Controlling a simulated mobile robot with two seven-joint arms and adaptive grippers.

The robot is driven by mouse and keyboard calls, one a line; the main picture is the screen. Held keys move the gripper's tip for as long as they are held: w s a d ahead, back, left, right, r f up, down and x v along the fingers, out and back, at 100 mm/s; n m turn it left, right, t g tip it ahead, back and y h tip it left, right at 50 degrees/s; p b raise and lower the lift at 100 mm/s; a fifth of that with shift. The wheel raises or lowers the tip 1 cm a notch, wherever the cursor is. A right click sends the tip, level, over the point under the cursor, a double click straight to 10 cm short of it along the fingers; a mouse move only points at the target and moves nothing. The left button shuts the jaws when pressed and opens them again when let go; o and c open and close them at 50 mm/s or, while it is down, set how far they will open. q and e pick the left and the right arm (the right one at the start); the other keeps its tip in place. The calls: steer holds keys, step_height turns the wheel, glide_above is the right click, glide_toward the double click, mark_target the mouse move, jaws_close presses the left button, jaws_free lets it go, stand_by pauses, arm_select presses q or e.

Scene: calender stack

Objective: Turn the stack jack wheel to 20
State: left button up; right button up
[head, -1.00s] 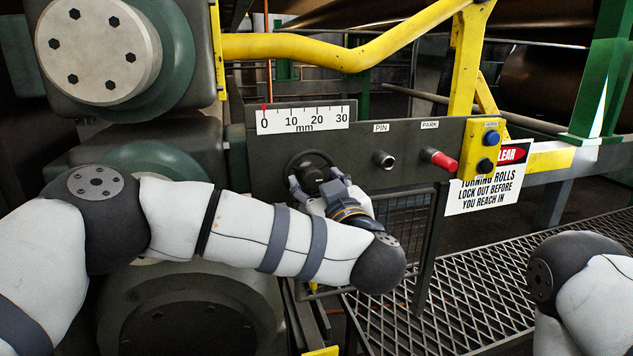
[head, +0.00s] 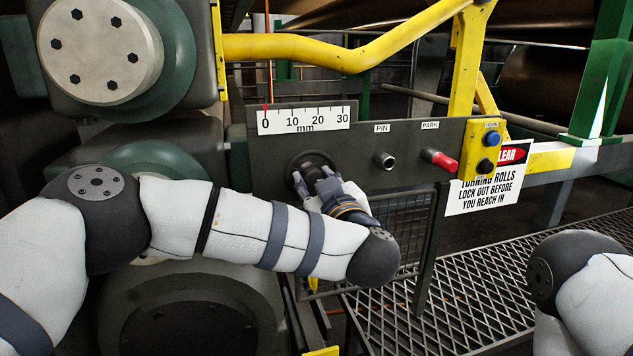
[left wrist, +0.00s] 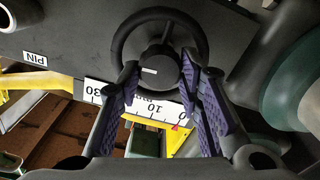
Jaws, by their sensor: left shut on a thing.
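The dark round stack jack wheel (head: 309,157) is on the grey panel, below the white mm scale (head: 303,119). The scale's red pointer (head: 265,107) is at about 0. My left gripper (head: 312,178) is on the wheel and partly hides it. In the left wrist view, the wheel's ring (left wrist: 120,43) and hub (left wrist: 158,68) show, with the left gripper's padded fingers (left wrist: 160,74) on both sides of the hub. The scale (left wrist: 140,104) appears upside down there, its pointer near 0. My right gripper is out of view.
Right of the wheel are a PIN knob (head: 384,160) and a red PARK knob (head: 442,161). A yellow button box (head: 484,148) and a warning sign (head: 487,190) are farther right. A mesh guard (head: 400,232) hangs below the panel. A yellow rail (head: 330,55) runs above.

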arm_select(q)
steer(key=n, duration=0.5)
steer(key=shift+n, duration=0.4)
stand_by(0.4)
steer(key=o, duration=1.2)
steer(key=shift+a, duration=0.1)
steer(key=shift+c, duration=0.2)
steer(key=v, duration=1.2)
